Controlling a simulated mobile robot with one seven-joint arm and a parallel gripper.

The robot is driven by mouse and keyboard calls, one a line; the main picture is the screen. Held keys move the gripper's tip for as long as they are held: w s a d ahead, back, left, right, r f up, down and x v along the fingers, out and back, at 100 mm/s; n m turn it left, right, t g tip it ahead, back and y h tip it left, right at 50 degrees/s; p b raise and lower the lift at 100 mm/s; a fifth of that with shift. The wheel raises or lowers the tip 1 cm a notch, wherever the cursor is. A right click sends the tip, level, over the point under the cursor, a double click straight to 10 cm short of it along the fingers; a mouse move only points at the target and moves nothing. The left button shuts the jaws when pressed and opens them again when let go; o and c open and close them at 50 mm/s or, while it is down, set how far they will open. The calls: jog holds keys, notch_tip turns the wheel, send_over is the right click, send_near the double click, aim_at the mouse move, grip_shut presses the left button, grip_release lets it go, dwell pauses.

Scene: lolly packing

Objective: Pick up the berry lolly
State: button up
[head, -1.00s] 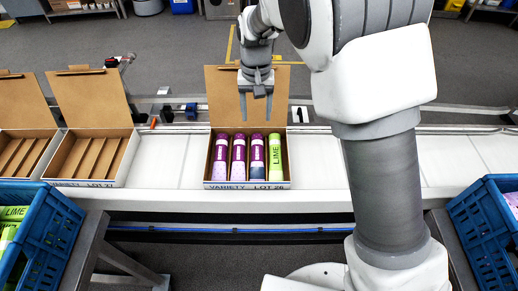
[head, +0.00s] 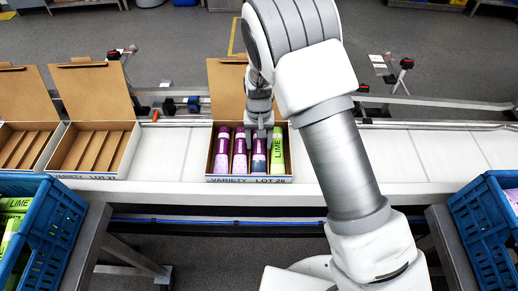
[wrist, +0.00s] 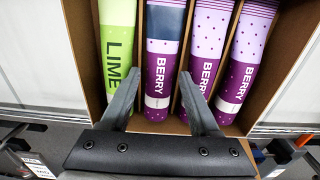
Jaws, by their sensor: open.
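The open variety box (head: 250,179) on the conveyor holds three purple berry lollies and one green lime lolly (head: 277,150). The berry lolly beside the lime one (head: 259,168) has a dark navy band, which also shows in the wrist view (wrist: 164,48). The other berry lollies (head: 240,150) (head: 222,150) have pale dotted ends. My gripper (head: 262,134) is at the box's lidded side. In the wrist view my open gripper (wrist: 160,82) has one finger on each side of the navy-banded berry lolly. I cannot tell whether the fingers touch it.
Two open, empty divided boxes (head: 96,150) (head: 25,148) stand to the left on the conveyor (head: 400,157). A blue crate (head: 62,235) with lime lollies is at the left, and another blue crate (head: 480,228) at the right. The box's raised lid (head: 226,90) stands behind the lollies.

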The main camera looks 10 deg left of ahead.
jog(key=shift+f, duration=0.75)
grip_shut()
jog(key=shift+r, duration=0.1)
